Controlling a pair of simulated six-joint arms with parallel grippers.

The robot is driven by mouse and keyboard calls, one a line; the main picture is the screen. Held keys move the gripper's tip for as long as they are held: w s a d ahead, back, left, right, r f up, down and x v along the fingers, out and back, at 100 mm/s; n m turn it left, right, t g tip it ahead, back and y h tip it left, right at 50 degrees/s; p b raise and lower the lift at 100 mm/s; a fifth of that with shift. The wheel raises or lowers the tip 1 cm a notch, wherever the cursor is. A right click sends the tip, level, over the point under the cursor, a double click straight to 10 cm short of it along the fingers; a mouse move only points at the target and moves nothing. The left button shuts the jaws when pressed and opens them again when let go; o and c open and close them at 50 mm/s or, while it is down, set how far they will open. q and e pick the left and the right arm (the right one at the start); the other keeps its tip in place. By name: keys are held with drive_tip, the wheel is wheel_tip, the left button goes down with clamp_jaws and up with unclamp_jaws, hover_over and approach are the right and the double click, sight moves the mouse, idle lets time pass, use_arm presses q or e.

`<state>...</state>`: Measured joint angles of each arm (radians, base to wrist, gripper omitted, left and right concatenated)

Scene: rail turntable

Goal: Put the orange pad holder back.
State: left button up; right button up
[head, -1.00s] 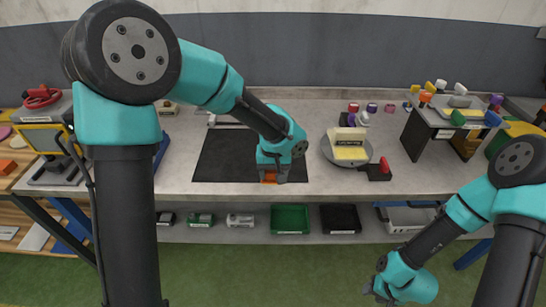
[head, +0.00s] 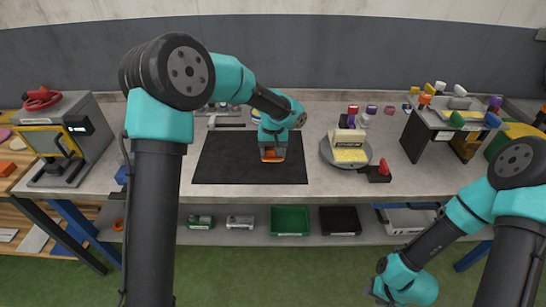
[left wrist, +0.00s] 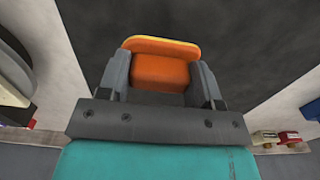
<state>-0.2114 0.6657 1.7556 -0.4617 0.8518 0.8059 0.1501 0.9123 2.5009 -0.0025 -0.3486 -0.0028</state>
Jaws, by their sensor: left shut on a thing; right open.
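The orange pad holder (left wrist: 160,70) is held between the two fingers of my left gripper (left wrist: 160,85) in the left wrist view. It has an orange block-shaped body and a thin yellow edge. In the head view my left gripper (head: 271,152) is over the black mat (head: 225,165), and the orange pad holder (head: 272,158) shows below it. I cannot tell how far it is above the mat. My right gripper (head: 378,290) is open and empty at the lower right, in front of the bench, far from the pad holder.
A round grey turntable (head: 330,157) with a pale yellow block stands right of the mat. A small rack (head: 432,122) holding several coloured-handled tools is further right. A machine with a red handwheel (head: 70,135) stands at the left. A green bin (head: 290,219) sits on the lower shelf.

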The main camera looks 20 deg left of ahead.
sight(273, 157)
use_arm(q)
drive_tip(key=shift+w+a, duration=0.1)
drive_tip(key=shift+w, duration=0.3)
drive_tip(key=shift+f, duration=1.8)
drive_tip(key=shift+f, duration=0.1)
drive_tip(key=o, duration=0.8)
drive_tip(key=shift+o, duration=0.2)
wheel_tip(273, 157, up, 12)
drive_tip(key=shift+r, duration=0.15)
